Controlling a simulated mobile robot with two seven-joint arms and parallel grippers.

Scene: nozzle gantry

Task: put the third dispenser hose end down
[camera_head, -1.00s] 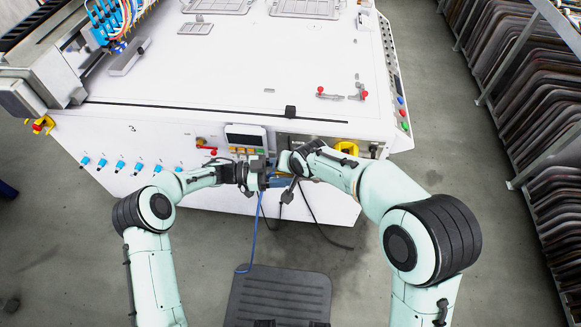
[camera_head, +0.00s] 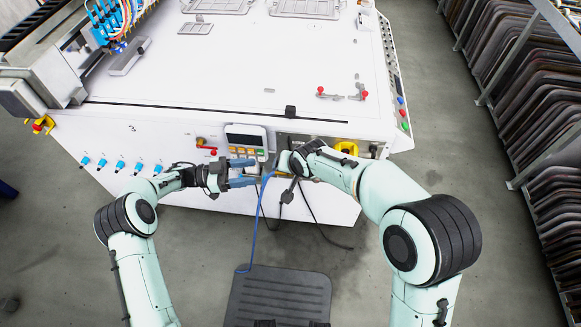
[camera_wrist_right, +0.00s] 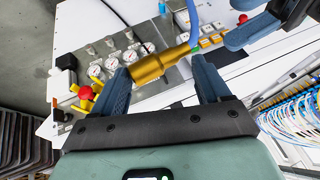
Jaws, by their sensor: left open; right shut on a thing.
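In the head view the blue hose (camera_head: 254,232) hangs from near the right gripper to the floor mat; the fitting cannot be made out there. My left gripper (camera_head: 247,173) is open and empty, just left of the hose. Its blue fingers also show at the upper right of the right wrist view (camera_wrist_right: 250,32).
The white machine (camera_head: 230,70) stands in front, with a button panel (camera_head: 245,142) and a row of blue fittings (camera_head: 119,166) on its front face. The right wrist view shows gauges (camera_wrist_right: 112,64) and a red-knobbed yellow valve (camera_wrist_right: 86,92). A dark mat (camera_head: 280,295) lies on the floor.

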